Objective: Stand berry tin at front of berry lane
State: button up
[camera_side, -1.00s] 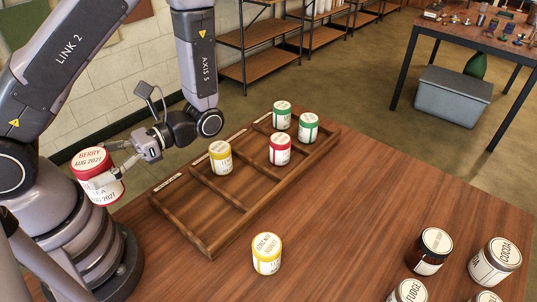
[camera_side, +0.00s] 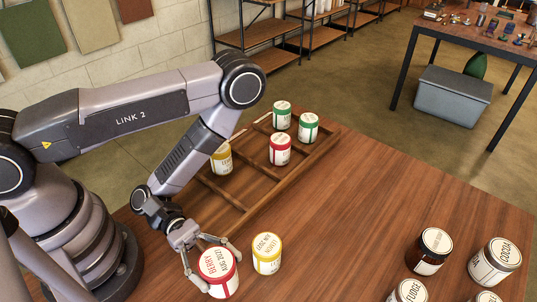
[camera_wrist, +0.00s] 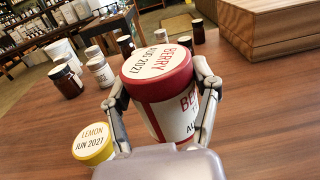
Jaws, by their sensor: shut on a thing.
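The berry tin (camera_side: 218,270), with a red lid rim and a label reading berry, Aug 2027, is between the fingers of my gripper (camera_side: 220,264) at the table's front. It fills the middle of the wrist view (camera_wrist: 160,85), a finger on each side. I cannot tell whether it touches the table. The wooden lane rack (camera_side: 238,203) lies behind it. Another red tin (camera_side: 280,150) stands in one of its lanes; the lane labels are unreadable.
A yellow lemon tin (camera_side: 267,254) stands on the table just right of the berry tin, close to my gripper. Another yellow tin (camera_side: 221,162) and two green tins (camera_side: 281,116) (camera_side: 308,128) stand in the rack. Several dark-lidded jars (camera_side: 432,251) stand at the right.

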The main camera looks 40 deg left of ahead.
notch_tip(320, 180, down, 8)
jog(key=shift+w+f, duration=0.1)
jog(key=shift+f, duration=0.05)
dwell(0.3)
jog(key=shift+f, duration=0.15)
jog(key=o, duration=1.2)
jog(key=shift+o, duration=0.2)
